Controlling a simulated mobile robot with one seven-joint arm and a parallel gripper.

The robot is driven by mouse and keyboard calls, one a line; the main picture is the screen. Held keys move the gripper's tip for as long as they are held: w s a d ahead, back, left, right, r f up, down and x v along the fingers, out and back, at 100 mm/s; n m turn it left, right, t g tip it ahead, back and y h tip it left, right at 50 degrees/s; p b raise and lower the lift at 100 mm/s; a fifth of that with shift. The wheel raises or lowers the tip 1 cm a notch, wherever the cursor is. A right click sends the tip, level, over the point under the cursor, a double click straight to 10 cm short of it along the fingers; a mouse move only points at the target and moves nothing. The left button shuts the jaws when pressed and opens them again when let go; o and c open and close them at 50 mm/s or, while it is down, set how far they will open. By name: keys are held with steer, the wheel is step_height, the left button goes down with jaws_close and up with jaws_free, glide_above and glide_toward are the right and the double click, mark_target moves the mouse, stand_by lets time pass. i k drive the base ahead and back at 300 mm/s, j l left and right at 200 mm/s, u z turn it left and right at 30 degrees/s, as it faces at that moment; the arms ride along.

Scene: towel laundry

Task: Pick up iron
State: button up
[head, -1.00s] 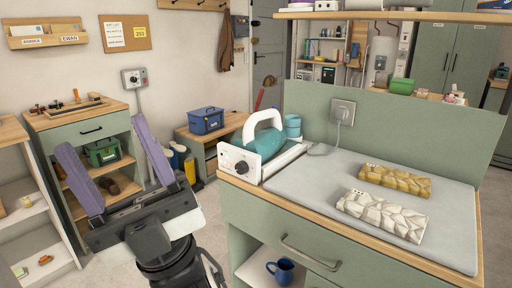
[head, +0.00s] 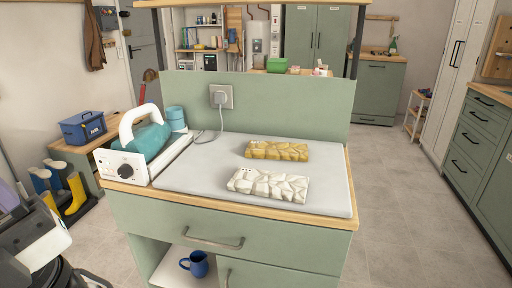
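The iron (head: 143,145) stands at the left end of the green counter (head: 240,229). It has a white arched handle, a teal body and a white front panel with a dark dial. A cord runs from near it to the wall socket (head: 221,97). Part of my arm shows at the lower left edge, left of the iron and apart from it. My gripper's fingers are almost wholly outside the picture, so their opening does not show.
A grey pad (head: 203,185) covers the counter top. A yellow patterned towel (head: 277,150) and a white one (head: 268,186) lie on it. A teal cup (head: 175,118) stands behind the iron. A blue mug (head: 196,265) is on the shelf below. Floor at right is clear.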

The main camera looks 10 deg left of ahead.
mark_target(149, 140)
steer(key=u, duration=1.4)
steer(key=i+l+u, duration=0.45)
steer(key=i+l, duration=0.45)
steer(key=i, duration=0.1)
